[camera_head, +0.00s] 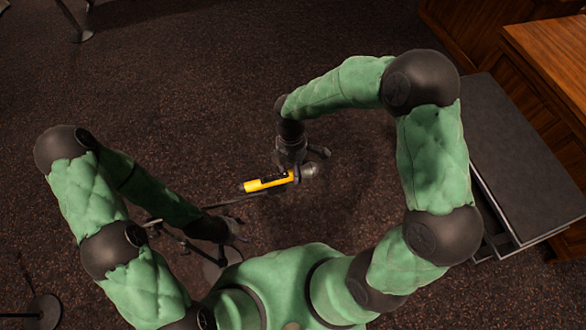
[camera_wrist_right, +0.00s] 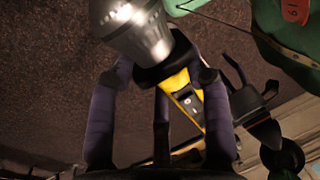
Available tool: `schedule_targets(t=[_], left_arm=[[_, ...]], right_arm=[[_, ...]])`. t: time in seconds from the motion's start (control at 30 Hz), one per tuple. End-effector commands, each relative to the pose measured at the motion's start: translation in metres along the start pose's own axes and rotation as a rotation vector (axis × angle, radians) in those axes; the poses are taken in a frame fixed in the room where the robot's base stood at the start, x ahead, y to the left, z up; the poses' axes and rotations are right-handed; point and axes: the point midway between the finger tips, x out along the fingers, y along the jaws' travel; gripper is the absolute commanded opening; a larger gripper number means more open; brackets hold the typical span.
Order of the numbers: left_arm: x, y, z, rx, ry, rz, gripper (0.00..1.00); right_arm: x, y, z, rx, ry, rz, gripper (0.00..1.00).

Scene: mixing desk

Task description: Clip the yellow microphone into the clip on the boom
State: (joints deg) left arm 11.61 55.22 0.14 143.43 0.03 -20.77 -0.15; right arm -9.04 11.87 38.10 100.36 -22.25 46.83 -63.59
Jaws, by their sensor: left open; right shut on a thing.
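The yellow microphone (camera_head: 256,186) is held nearly level, its silver head to the right. My right gripper (camera_head: 302,168) is shut on it near the head. In the right wrist view, the silver head (camera_wrist_right: 139,32) and yellow body (camera_wrist_right: 180,88) show between the dark fingers of the right gripper (camera_wrist_right: 160,105). The thin boom (camera_head: 225,203) runs just below the microphone in the head view. My left gripper (camera_head: 236,230) is open and empty near the boom stand.
The boom stand's round base (camera_head: 222,261) is on the dark carpet, partly behind my left arm. Another stand base (camera_head: 38,312) is at the lower left. A dark flat-topped case (camera_head: 520,150) and wooden furniture (camera_head: 555,50) stand at the right. The carpet above my arms is mostly clear.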

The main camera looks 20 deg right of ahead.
Motion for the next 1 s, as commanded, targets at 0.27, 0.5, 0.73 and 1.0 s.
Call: schedule_targets(t=[0.27,0.5,0.73,1.0], left_arm=[[0.0024,-0.0009,-0.0001,0.0,0.0,0.0,0.64],[0.0021,-0.0008,-0.0001,0.0,0.0,0.0,0.64],[0.0014,-0.0005,-0.0001,0.0,0.0,0.0,0.64],[0.0011,-0.0004,-0.0001,0.0,0.0,0.0,0.64]], right_arm=[[0.0148,-0.0087,-0.001,-0.006,-0.004,-0.028,0.01],[0.0137,-0.0079,-0.0009,-0.005,-0.004,-0.026,0.76],[0.01,-0.0059,-0.0008,-0.004,-0.003,-0.02,0.76],[0.0086,-0.0051,-0.0008,-0.004,-0.003,-0.017,0.98]])
